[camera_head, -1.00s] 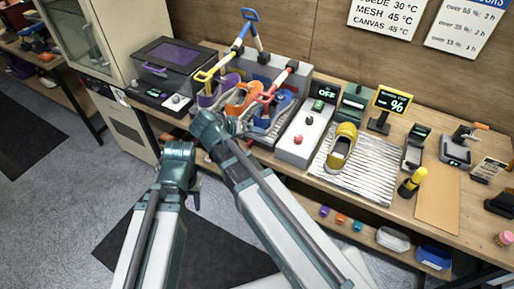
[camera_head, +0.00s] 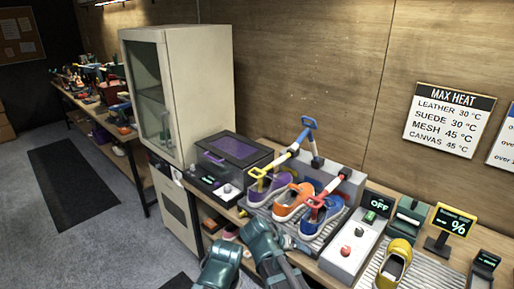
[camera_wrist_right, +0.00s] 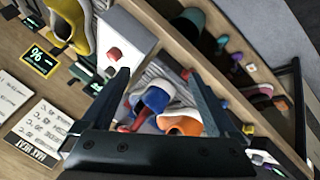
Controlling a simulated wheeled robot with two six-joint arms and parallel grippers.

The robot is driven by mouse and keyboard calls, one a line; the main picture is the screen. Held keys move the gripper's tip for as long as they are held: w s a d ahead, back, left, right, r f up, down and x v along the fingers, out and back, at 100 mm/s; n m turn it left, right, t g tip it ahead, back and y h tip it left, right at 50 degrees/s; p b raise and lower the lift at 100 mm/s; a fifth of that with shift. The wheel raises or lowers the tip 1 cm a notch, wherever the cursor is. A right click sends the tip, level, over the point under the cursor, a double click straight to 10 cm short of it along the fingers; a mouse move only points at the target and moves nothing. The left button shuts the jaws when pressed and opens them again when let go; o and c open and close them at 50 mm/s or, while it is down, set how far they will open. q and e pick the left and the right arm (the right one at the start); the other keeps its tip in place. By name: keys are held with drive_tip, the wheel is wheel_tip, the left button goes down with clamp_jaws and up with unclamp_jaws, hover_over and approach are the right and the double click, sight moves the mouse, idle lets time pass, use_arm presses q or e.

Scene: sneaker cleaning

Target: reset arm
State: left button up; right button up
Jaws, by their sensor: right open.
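My right gripper (camera_wrist_right: 155,85) is open in the right wrist view, one dark finger at each side. Blue and orange shoes show between and beyond its fingers; nothing is seen held. In the head view, my right arm (camera_head: 268,250) and left arm (camera_head: 222,265) come up at the bottom edge. My left gripper cannot be made out. A purple shoe (camera_head: 262,187), an orange shoe (camera_head: 292,204) and a blue shoe (camera_head: 318,222) stand in a row on the bench, with coloured handles above them. A yellow shoe (camera_head: 395,262) sits on a ribbed metal plate at the right.
A black box with a purple window (camera_head: 238,147) stands left of the shoes, beside a tall cream cabinet (camera_head: 180,90). A white unit (camera_head: 345,250) with an OFF display (camera_head: 378,205) and a percent sign (camera_head: 453,222) are to the right.

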drive_tip(key=s+a+f+n+g+y, duration=0.2)
drive_tip(key=s+a+n, duration=0.1)
drive_tip(key=s, duration=0.4)
drive_tip(key=s+a+f+n+g+y, duration=0.1)
drive_tip(key=s+a+f+n+y, duration=0.1)
drive_tip(key=s+a, duration=0.4)
drive_tip(key=shift+s+a+f+n+g+y, duration=0.3)
drive_tip(key=shift+s+n+g+y, duration=0.1)
drive_tip(key=shift+n+y, duration=0.4)
idle(0.5)
